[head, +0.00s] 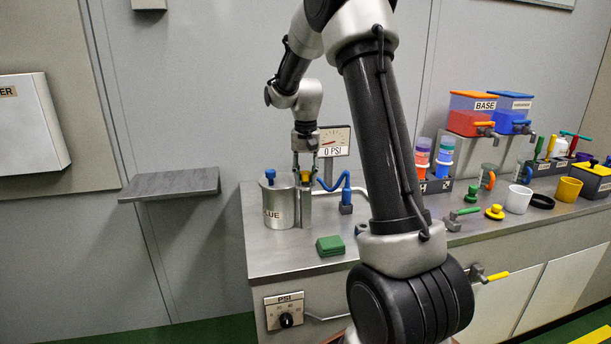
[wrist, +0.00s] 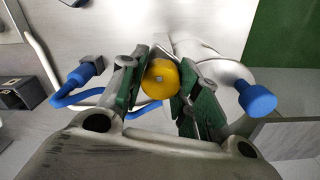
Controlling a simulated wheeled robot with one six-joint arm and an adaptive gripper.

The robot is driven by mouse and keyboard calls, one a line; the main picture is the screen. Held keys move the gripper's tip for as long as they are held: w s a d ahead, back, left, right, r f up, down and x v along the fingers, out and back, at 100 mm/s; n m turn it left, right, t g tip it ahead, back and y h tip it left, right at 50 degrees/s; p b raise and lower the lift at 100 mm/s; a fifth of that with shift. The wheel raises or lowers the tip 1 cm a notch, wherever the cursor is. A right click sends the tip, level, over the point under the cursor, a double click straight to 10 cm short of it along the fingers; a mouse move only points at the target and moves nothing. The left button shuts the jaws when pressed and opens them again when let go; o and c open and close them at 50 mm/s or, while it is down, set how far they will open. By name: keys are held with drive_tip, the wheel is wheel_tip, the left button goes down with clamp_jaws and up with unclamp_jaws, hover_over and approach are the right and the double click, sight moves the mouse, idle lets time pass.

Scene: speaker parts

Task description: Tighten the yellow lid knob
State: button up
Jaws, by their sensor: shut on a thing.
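The yellow lid knob (wrist: 160,78) sits between the two green-padded fingers of my gripper (wrist: 163,90) in the wrist view. In the head view the yellow knob (head: 306,177) shows just under my gripper (head: 305,168), on top of the metal glue pot. My gripper points straight down and is shut on the knob. The metal pot (head: 279,208) carries a label that reads partly "LUE". A blue knob (head: 270,173) stands on the pot's left side; it also shows in the wrist view (wrist: 257,98). The fingers hide part of the lid.
A blue hose (head: 335,183) runs beside the pot to a blue fitting (head: 346,196). A gauge sign reading "0 PSI" (head: 334,141) stands behind. A green block (head: 330,245) lies in front. Cups, bins and valves fill the counter's right side. A grey shelf (head: 170,184) is at left.

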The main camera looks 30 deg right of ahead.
sight(306, 172)
drive_tip(key=shift+m, duration=0.8)
drive_tip(key=o, duration=1)
wheel_tip(306, 172, up, 12)
drive_tip(key=shift+r, duration=0.1)
